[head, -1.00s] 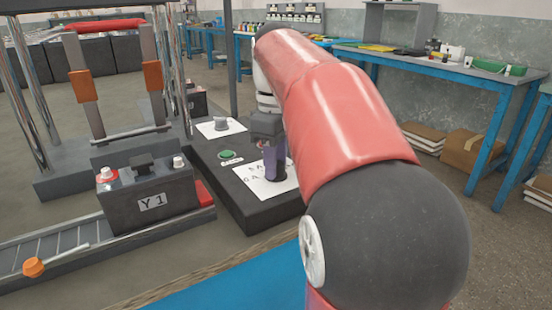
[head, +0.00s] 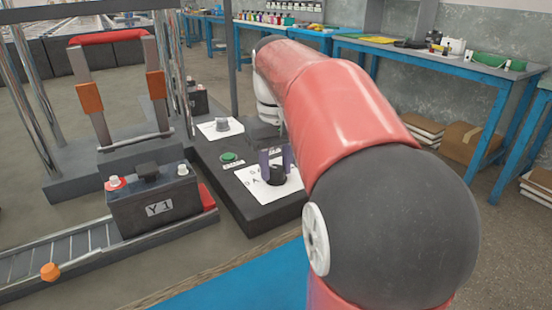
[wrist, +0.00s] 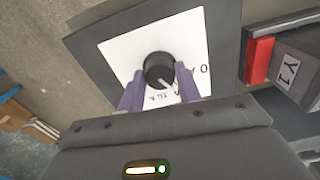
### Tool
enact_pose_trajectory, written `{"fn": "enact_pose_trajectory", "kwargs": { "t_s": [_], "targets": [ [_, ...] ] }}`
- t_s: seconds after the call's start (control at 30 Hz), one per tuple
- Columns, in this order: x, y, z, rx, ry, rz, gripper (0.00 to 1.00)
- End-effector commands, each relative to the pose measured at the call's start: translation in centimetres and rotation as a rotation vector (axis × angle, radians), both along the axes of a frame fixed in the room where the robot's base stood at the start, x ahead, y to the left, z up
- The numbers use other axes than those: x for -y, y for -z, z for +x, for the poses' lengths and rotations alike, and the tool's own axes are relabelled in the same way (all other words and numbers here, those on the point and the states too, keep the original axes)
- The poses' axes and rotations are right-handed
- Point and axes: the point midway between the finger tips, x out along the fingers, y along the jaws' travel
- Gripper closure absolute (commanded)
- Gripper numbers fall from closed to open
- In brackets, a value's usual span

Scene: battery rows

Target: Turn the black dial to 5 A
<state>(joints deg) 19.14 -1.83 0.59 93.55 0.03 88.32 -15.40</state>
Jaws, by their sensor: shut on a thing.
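The black dial (head: 277,175) stands on a white printed card (head: 258,184) on the dark control base. In the wrist view the dial (wrist: 158,68) is a round black knob with a white mark toward its lower right. Printing on the card (wrist: 124,58) is partly hidden; a "0" or "O" shows at right and what looks like "10 A" below the dial. My gripper (head: 276,165) points down at the dial. Its two purple fingers (wrist: 159,84) sit on either side of the dial, shut on it. I cannot read which value the mark points to.
A green button (head: 229,157) and a grey knob on another card (head: 222,125) are on the same base. A battery marked Y1 (head: 155,202) sits on a roller track at left. A frame with a red bar (head: 107,37) stands behind it.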

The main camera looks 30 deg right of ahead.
Motion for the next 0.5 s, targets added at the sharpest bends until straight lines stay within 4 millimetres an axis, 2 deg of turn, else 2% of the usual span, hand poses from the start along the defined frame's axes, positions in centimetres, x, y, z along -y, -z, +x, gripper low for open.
{"fn": "enact_pose_trajectory", "kwargs": {
  "t_s": [0.5],
  "targets": [
    [0.0, 0.0, 0.01, 0.001, 0.107, -0.001, 0.89]
  ]
}}
